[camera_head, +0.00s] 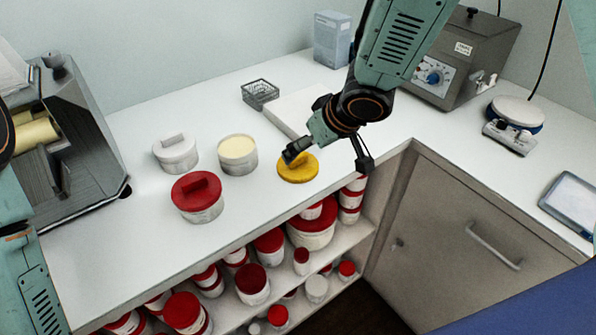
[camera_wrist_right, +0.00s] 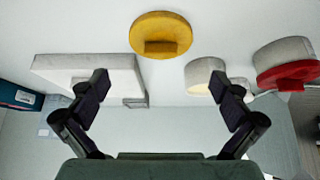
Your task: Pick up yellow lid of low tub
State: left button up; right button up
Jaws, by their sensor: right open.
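The round yellow lid (camera_head: 298,168) with a bar handle lies flat on the white counter, near its front edge. It also shows in the right wrist view (camera_wrist_right: 150,28), beyond my fingertips. An open low tub (camera_head: 238,165) with pale cream contents stands to its left, without a lid. My right gripper (camera_head: 328,158) is open and empty above the counter at the lid. In the head view one finger overlaps the lid's back edge; the other is to its right. In the right wrist view the fingers (camera_wrist_right: 159,88) are apart from the lid. My left gripper is out of view.
A red-lidded tub (camera_head: 198,203) and a white-lidded tub (camera_head: 176,156) stand left of the open tub. A pale slab (camera_head: 290,110) and a wire basket (camera_head: 260,93) are behind. A shelf (camera_head: 350,237) of red-lidded tubs is below. The counter right of the slab is partly clear.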

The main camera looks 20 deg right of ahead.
aim_at(298, 160)
jog(key=shift+w, duration=0.3)
jog(key=b+x, duration=0.2)
jog(key=x, duration=0.5)
jog(key=shift+s+f+b, duration=0.1)
jog(key=shift+f+b, duration=0.1)
jog(key=shift+b, duration=0.15)
jog(key=shift+w+a+f, duration=0.1)
jog(key=shift+w+a, duration=0.1)
jog(key=shift+s, duration=0.1)
jog(key=shift+c, duration=0.3)
jog(key=shift+d, duration=0.15)
jog(key=c, duration=0.4)
jog(key=shift+s, duration=0.15)
jog(key=c, duration=0.3)
jog(key=shift+c, duration=0.4)
jog(key=shift+s, duration=0.1)
jog(key=shift+c, duration=0.6)
